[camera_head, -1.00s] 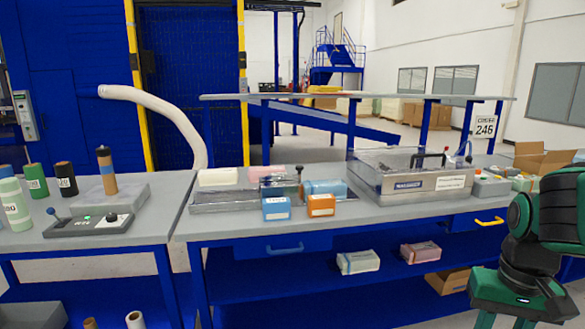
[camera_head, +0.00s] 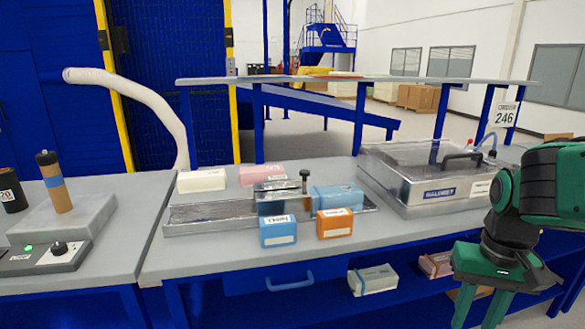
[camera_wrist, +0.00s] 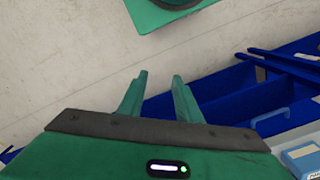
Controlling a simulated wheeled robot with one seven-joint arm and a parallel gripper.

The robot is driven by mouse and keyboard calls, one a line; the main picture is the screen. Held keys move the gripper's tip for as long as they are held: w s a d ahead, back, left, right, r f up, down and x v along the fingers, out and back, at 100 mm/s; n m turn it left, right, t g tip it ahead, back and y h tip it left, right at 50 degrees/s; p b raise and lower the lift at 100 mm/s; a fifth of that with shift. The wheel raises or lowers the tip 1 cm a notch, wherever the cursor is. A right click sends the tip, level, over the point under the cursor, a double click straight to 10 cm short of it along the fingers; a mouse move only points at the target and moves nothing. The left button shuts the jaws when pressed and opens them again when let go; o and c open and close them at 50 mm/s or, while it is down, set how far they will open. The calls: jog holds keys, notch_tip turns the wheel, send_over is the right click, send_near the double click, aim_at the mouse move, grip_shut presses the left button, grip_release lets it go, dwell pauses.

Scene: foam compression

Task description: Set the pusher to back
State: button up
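The pusher (camera_head: 276,198) looks like an upright metal plate with a black-topped knob (camera_head: 304,176) at its right end. It stands on a long silver tray (camera_head: 200,214) on the workbench. A light blue foam block (camera_head: 338,197) sits just right of it; I cannot tell whether they touch. My gripper (camera_head: 475,318) hangs at the lower right, in front of the bench and well away from the pusher. In the wrist view my gripper (camera_wrist: 160,76) shows two separated green fingers with nothing between them. The pusher is not in the wrist view.
Blue (camera_head: 278,234) and orange (camera_head: 335,226) boxes stand at the tray's front edge. Cream (camera_head: 201,181) and pink (camera_head: 262,175) blocks lie behind it. A lidded metal box (camera_head: 425,190) stands right. A drawer handle (camera_head: 290,282) juts from the bench front.

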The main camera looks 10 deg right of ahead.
jog(key=shift+w+a, duration=0.15)
jog(key=shift+w, duration=0.25)
jog(key=shift+o, duration=0.4)
